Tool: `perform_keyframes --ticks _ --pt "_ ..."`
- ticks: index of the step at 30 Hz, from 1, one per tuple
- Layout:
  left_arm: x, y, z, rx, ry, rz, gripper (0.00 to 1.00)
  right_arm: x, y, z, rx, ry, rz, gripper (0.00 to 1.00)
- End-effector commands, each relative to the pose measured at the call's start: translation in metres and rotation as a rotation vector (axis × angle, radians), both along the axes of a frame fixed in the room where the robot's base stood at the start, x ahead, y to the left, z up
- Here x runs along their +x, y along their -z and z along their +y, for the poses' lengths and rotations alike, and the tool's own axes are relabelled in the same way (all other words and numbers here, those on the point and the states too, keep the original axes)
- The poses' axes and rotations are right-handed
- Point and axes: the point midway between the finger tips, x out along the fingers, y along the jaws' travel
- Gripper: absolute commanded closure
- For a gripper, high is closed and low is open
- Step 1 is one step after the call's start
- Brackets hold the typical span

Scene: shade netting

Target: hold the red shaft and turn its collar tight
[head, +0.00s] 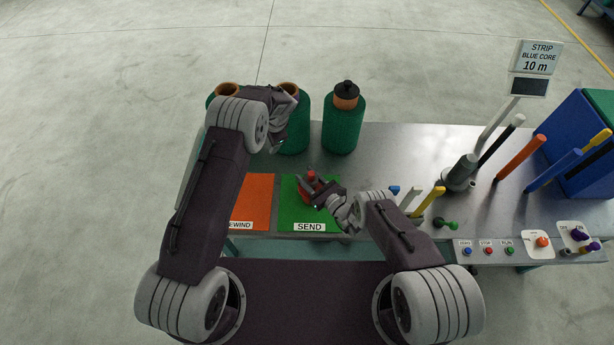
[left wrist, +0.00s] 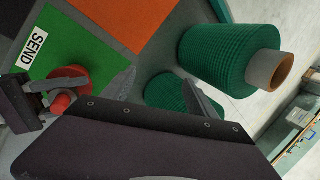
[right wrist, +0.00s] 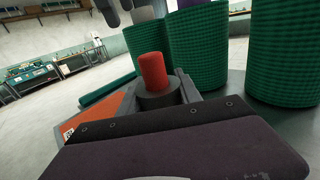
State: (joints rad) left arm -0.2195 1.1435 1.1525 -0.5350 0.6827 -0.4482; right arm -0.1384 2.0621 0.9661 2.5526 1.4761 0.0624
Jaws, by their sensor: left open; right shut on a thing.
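The red shaft (head: 311,176) stands upright on the green SEND mat (head: 308,221); it also shows in the left wrist view (left wrist: 61,101) and in the right wrist view (right wrist: 154,70). A dark grey ring, possibly the collar (right wrist: 160,99), is around its lower part in the right wrist view. My left gripper (head: 287,122) is open and empty, above and behind the mat near the green rolls. My left arm partly hides those rolls.
Green netting rolls (head: 341,125) stand behind the mats. An orange mat (head: 253,198) lies left of the green one. To the right are coloured rods (head: 520,158), a sign (head: 538,58), a blue bin (head: 583,145) and a row of buttons (head: 488,250).

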Motion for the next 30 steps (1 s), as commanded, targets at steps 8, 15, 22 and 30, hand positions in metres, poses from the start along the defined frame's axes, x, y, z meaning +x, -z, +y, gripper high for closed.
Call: perform_keyframes --ticks 8,15,22,30 --pt "-0.069 0.022 -0.115 -0.301 -0.263 0.246 0.33 0.000 0.000 0.000 0.000 0.000 0.000 1.00" --pt "-0.083 0.030 -0.147 -0.304 -0.212 0.265 0.33 0.000 0.000 0.000 0.000 0.000 0.000 1.00" --pt "-0.082 0.043 -0.147 -0.303 -0.211 0.264 0.33 0.000 0.000 0.000 0.000 0.000 0.000 1.00" --pt "-0.083 0.090 -0.147 -0.303 -0.211 0.264 0.33 0.000 0.000 0.000 0.000 0.000 0.000 1.00"
